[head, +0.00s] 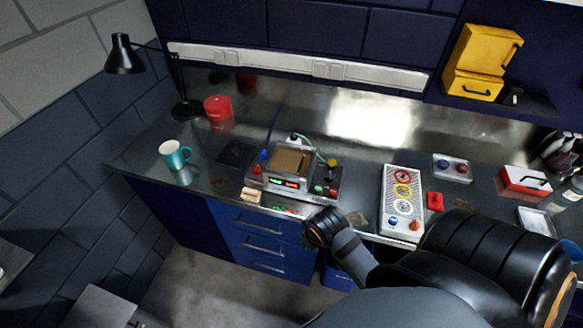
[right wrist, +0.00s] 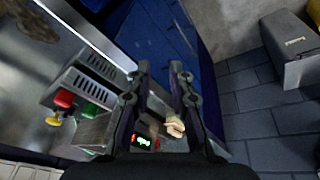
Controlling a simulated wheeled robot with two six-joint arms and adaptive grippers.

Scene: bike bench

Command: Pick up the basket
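A blue open container (head: 338,274), which may be the basket, stands low beside the blue drawers in the head view, partly hidden by my right arm. No other thing there clearly looks like a basket, and I cannot make out a handle. My right gripper (right wrist: 160,70) shows in the right wrist view with its two dark fingers apart and nothing between the tips. My left gripper is in neither view.
The metal bench holds a device with a lit display (head: 287,182), a beige block (head: 251,195), a teal mug (head: 174,155), a red tin (head: 218,108), a grey button panel (head: 402,203) and a black lamp (head: 125,55). Blue drawers (head: 262,240) are below.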

